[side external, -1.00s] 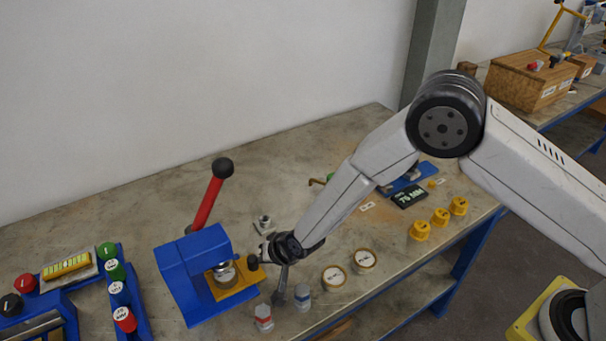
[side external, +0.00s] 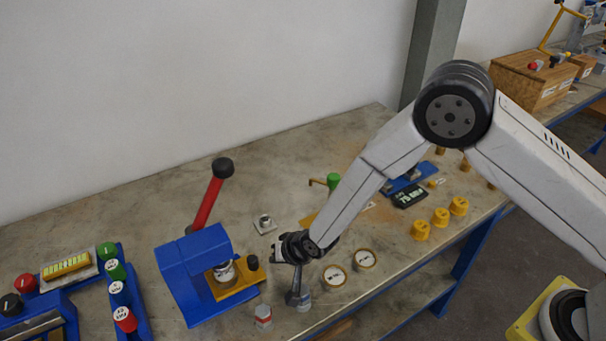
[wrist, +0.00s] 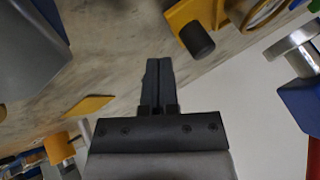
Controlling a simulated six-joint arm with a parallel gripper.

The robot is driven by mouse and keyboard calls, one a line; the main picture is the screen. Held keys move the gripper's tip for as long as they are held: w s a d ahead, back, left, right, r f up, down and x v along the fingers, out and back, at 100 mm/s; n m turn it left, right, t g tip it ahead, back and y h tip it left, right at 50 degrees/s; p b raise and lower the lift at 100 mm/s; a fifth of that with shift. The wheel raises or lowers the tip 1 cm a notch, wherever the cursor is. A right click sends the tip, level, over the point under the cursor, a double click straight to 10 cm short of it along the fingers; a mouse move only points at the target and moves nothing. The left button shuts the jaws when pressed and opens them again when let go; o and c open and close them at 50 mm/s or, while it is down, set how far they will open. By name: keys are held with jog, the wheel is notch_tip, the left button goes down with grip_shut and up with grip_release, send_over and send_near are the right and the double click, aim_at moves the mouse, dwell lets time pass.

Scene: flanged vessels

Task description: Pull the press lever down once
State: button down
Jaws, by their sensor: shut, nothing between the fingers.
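The press (side external: 195,265) has a blue body on the bench, left of centre in the side external view. Its red lever (side external: 207,203) stands raised, leaning slightly right, with a black ball knob (side external: 223,168) on top. A yellow plate with a black knob (side external: 253,262) sits at the press front. My gripper (side external: 294,299) points down to the right of the press, apart from the lever. In the wrist view, my gripper's fingers (wrist: 158,65) are shut and empty. Part of the blue press (wrist: 302,103) and a red piece, probably the lever (wrist: 314,157), show at the right edge.
A red-banded grey piece (side external: 263,316) stands left of my gripper, near the bench's front edge. Two round gauges (side external: 335,276) lie to its right, with yellow knobs (side external: 441,217) farther right. A blue rack with coloured caps (side external: 118,292) is left of the press. Bench behind the lever looks clear.

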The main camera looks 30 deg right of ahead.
jog(key=d+v, duration=0.1)
jog(key=v, duration=0.9)
jog(key=shift+s+d, duration=0.2)
jog(key=shift+s, duration=0.05)
jog(key=s+d+r+n+g+h, duration=0.1)
jog(key=s+d+r, duration=0.2)
jog(key=d, duration=0.4)
jog(key=s+d+r+n+g+h, duration=0.1)
jog(key=s+d+r, duration=0.2)
jog(key=s+d, duration=0.3)
jog(key=s+d+r+n+g+h, duration=0.1)
jog(key=s+d+r+n+g, duration=0.1)
jog(key=d, duration=0.6)
jog(key=shift+s+d+r, duration=0.3)
jog(key=shift+s+r, duration=0.55)
jog(key=shift+s, duration=0.35)
jog(key=shift+w, duration=0.15)
